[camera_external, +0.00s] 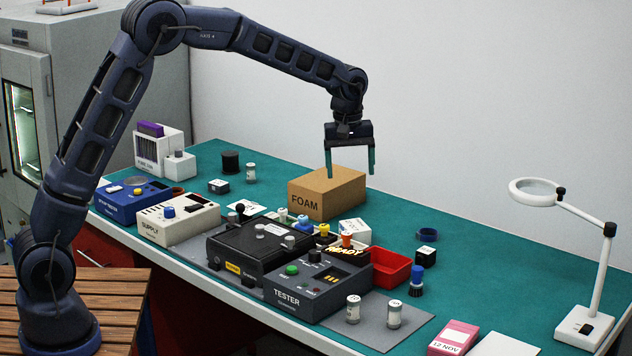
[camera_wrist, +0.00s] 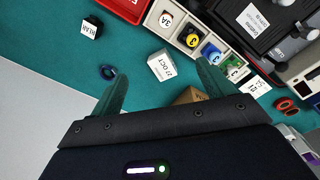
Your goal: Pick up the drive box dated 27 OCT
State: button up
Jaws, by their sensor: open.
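A small white box (camera_external: 354,231) lies on the green bench mat, just right of the FOAM box. It also shows in the wrist view (camera_wrist: 165,66), ahead of the fingers and between their tips. Its label ends in OCT and the number begins with 2; the second digit is too small to be sure of. My gripper (camera_external: 350,174) is open and empty, pointing down above the FOAM box. In the wrist view both green fingers (camera_wrist: 160,72) are spread apart and touch nothing.
The cardboard FOAM box (camera_external: 327,193) stands below my gripper. A caddy of coloured-cap pieces (camera_wrist: 187,35), a red bin (camera_external: 390,271), a small black box (camera_external: 427,257) and a blue ring (camera_external: 427,234) surround the white box. A pink 12 NOV box (camera_external: 457,336) lies front right. The back right mat is clear.

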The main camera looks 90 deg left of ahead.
aim_at(355, 225)
jog(key=w+a+f+n, duration=0.3)
jog(key=a+f, duration=0.7)
jog(key=shift+g, duration=0.4)
jog(key=shift+s+d+f, duration=0.1)
jog(key=shift+f, duration=2.7)
jog(key=shift+s+f, duration=0.1)
jog(key=shift+f, duration=2.7)
jog(key=c, duration=1.1)
